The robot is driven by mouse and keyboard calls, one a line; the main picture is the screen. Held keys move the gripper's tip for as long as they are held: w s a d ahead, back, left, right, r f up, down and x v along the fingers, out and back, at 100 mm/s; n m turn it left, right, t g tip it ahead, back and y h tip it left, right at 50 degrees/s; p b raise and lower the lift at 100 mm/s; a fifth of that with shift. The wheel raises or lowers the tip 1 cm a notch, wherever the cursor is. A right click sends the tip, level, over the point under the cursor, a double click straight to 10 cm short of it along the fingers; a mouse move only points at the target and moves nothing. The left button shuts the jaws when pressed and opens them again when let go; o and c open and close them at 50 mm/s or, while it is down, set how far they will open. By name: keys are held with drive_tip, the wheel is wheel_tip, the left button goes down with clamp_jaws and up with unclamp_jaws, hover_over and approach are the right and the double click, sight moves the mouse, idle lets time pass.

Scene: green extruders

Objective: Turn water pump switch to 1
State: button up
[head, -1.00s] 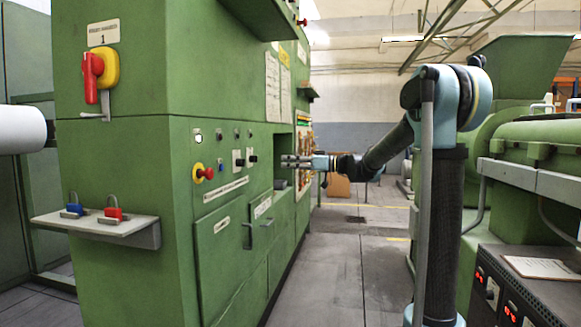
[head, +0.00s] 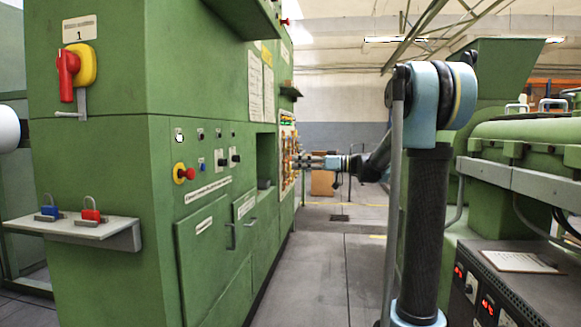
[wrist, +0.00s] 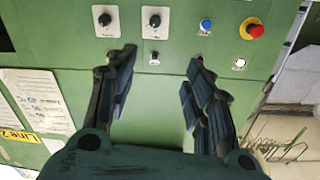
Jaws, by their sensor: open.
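Two black rotary knobs on white plates sit on the green cabinet's (head: 100,175) control panel; they show in the head view (head: 235,157) and at the top of the wrist view (wrist: 155,20). No readable label shows which one is the water pump switch. My gripper (head: 300,162) is open and empty, beyond these knobs along the cabinet. In the wrist view its two dark fingers (wrist: 158,75) point at the panel, apart from the knobs. The left finger tip is below the left knob; the right finger partly hides another small switch.
A red-and-yellow emergency stop (head: 183,173) and a large red handle (head: 69,75) are on the cabinet. A shelf (head: 75,227) with two padlocks juts out at left. Green machinery (head: 535,140) stands at right. The aisle floor (head: 315,270) between is clear.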

drive_tip(key=shift+d, duration=0.7)
drive_tip(key=shift+s, duration=0.15)
